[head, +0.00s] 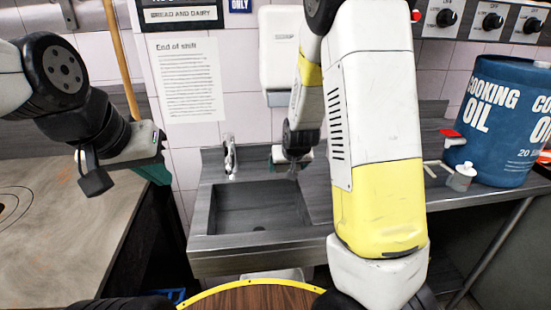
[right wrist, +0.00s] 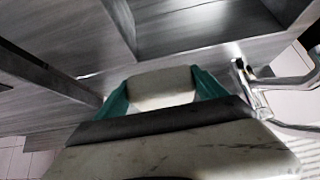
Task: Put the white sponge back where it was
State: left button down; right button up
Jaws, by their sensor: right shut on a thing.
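The white sponge (right wrist: 162,87) shows in the right wrist view as a pale block between the teal fingers of my right gripper (right wrist: 160,92). The gripper is shut on it. In the head view my right gripper (head: 290,160) is small and partly hidden, at the back of the sink near the wall, right of the tap. My left gripper (head: 157,170) is at the left, over the edge of the worktop. Its teal fingers are mostly hidden, so I cannot tell whether it is open.
A steel sink (head: 255,208) with a tap (head: 229,155) stands in the middle; the tap also shows close by in the right wrist view (right wrist: 245,80). A white dispenser (head: 281,60) hangs above.

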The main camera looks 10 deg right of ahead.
jog(key=w, duration=0.8)
jog(key=shift+w+a+f, duration=0.1)
jog(key=shift+w+f, duration=0.15)
jog(key=shift+f, duration=0.15)
jog(key=shift+w+f, duration=0.2)
jog(key=shift+w, duration=0.05)
jog(key=shift+f, duration=1.55)
